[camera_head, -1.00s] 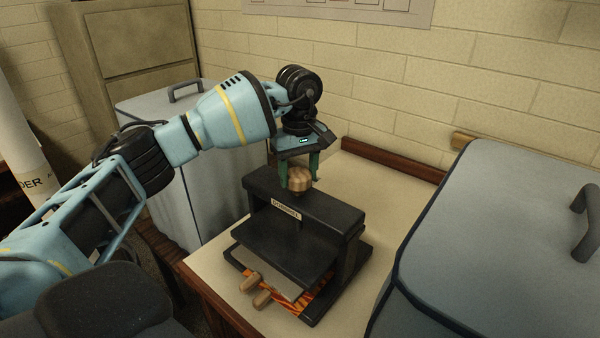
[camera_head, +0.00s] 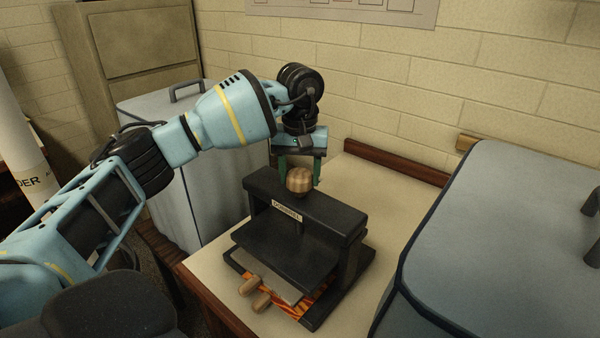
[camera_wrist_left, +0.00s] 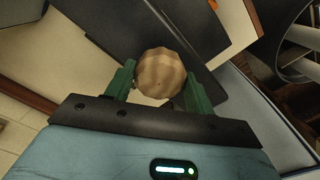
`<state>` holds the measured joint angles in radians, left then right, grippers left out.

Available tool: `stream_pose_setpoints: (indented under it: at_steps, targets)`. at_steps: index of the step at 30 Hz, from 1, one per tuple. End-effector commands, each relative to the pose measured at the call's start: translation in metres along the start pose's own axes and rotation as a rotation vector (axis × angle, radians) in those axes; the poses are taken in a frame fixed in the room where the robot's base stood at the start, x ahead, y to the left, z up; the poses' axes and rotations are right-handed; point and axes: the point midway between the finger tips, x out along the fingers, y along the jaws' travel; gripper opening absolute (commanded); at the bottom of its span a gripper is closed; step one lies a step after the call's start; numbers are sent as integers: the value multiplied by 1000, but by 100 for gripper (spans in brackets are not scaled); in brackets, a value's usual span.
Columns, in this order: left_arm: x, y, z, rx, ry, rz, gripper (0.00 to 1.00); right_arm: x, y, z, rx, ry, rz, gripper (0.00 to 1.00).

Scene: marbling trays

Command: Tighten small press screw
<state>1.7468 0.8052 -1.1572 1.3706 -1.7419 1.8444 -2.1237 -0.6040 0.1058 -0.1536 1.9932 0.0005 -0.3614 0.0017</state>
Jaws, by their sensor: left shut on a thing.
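The small press (camera_head: 330,218) is a black frame on the pale table, with a label on its front beam. Its screw knob (camera_head: 300,181), a round striped wooden ball, stands on top of the beam. My left gripper (camera_head: 301,178) comes down from above with its green fingers on either side of the knob, shut on it. In the left wrist view the knob (camera_wrist_left: 160,73) sits between the two green fingers. A black plate (camera_head: 285,247) hangs below the beam over an orange patterned sheet (camera_head: 290,303). My right gripper is not in view.
Two wooden handles (camera_head: 256,293) stick out at the press's front. A large grey-blue lidded box (camera_head: 500,230) stands close on the right. Another grey box (camera_head: 165,110) is behind on the left. The pale tabletop (camera_head: 365,180) is clear behind the press.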

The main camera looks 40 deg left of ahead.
Motion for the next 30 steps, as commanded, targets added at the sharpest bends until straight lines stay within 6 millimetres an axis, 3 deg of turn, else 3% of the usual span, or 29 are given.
stream_pose_setpoints:
  at_steps: [10,11,16,25,30]
  targets:
    - [0,0,0,4,-2,0,31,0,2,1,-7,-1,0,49]
    - [0,0,0,4,-1,0,55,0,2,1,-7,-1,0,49]
    - [0,0,0,3,-1,0,76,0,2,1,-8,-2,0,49]
    - [-2,0,0,2,0,0,76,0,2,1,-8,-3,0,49]
    - [-19,0,-1,2,2,1,76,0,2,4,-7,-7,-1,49]
